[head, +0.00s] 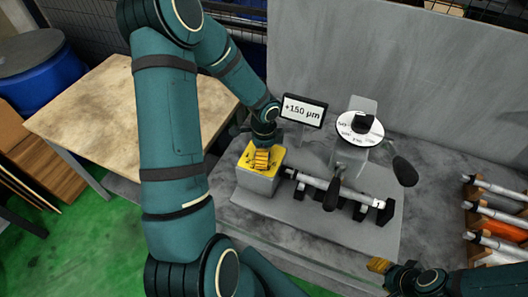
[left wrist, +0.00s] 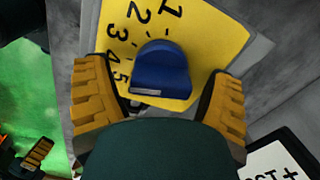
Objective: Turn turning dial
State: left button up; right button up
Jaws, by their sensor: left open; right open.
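A blue dial knob (left wrist: 162,72) sits on a yellow plate numbered 1 to 5 (left wrist: 215,30) in the left wrist view. The head view shows the yellow plate (head: 274,180) on top of a grey box (head: 256,186); the knob is hidden there by my left gripper (head: 262,158). In the left wrist view my left gripper (left wrist: 160,80) is open, one finger on each side of the knob. Whether the fingers touch it I cannot tell. My right gripper (head: 378,265) is open and empty near the front edge of the grey machine bed, away from the knob.
A display (head: 303,111) reading +150 µm stands behind the box. A white round scale (head: 360,128) with a black knob is to its right. A shaft (head: 335,188) lies across the bed, with black handles nearby. A rack of shafts (head: 495,215) stands far right.

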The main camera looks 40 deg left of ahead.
pick_arm(q)
jog(key=c, duration=1.2)
jog(key=shift+o, duration=0.2)
pick_arm(e)
jog(key=shift+f, duration=0.15)
pick_arm(q)
jog(key=shift+w+a+n+b, duration=0.1)
jog(key=shift+w+n+b, duration=0.05)
jog(key=shift+n+b, duration=1.4)
pick_arm(e)
jog(key=shift+f, duration=1.35)
pick_arm(q)
jog(key=shift+n+b, duration=0.35)
jog(key=shift+n, duration=0.9)
pick_arm(e)
jog(key=shift+a+f, duration=0.1)
jog(key=shift+f, duration=0.55)
pick_arm(q)
jog(key=shift+r, duration=0.1)
jog(key=o, duration=1.2)
jog(key=shift+c, duration=0.2)
